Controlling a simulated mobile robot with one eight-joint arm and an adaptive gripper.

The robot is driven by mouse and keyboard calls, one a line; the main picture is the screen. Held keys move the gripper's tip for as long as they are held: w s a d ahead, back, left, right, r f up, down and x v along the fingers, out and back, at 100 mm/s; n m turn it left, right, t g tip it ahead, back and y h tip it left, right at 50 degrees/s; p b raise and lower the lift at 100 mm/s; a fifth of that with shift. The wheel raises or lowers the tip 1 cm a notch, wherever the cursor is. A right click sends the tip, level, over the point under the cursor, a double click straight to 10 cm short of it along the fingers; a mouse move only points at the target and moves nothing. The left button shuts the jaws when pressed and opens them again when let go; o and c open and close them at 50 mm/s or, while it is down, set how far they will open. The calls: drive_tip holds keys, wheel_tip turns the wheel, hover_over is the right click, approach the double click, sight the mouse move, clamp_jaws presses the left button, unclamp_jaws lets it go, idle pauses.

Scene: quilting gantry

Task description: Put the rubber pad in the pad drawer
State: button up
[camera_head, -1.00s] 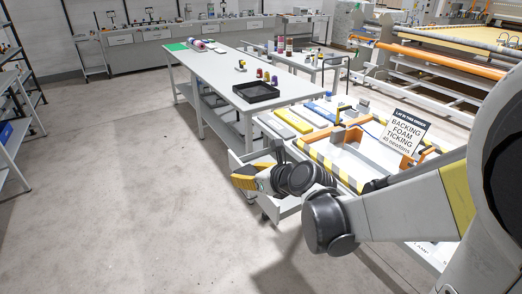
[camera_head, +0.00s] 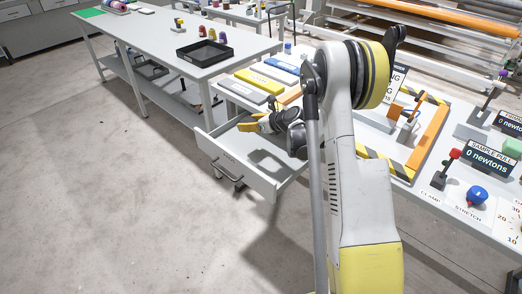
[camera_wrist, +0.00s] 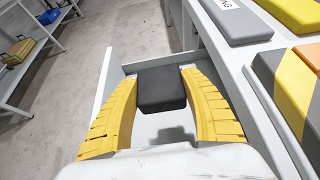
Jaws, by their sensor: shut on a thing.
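The black rubber pad (camera_wrist: 162,88) is between the two yellow fingers of my gripper (camera_wrist: 162,92) in the wrist view. My gripper is shut on it. The pad drawer (camera_head: 236,168) is a light grey drawer pulled open from the bench in the head view. My gripper (camera_head: 250,124) is above the drawer, towards its far side. In the wrist view the drawer's wall (camera_wrist: 106,82) shows to the left of the fingers, and a shadow lies on its floor below the pad. The pad appears held above that floor.
Yellow, grey and blue blocks (camera_head: 258,82) lie on the bench top beside the drawer. A yellow-black striped frame (camera_head: 398,168) and a sample pull sign (camera_head: 490,158) stand to the right. A black tray (camera_head: 204,51) is on the table behind. Floor at left is clear.

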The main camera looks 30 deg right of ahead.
drive_tip(key=b, duration=0.3)
hover_over(252, 148)
wheel_tip(252, 148, down, 8)
drive_tip(key=shift+f, duration=0.2)
wheel_tip(252, 148, down, 4)
drive_tip(key=shift+f+b, duration=0.1)
drive_tip(key=shift+b, duration=0.75)
drive_tip(key=o, duration=1.3)
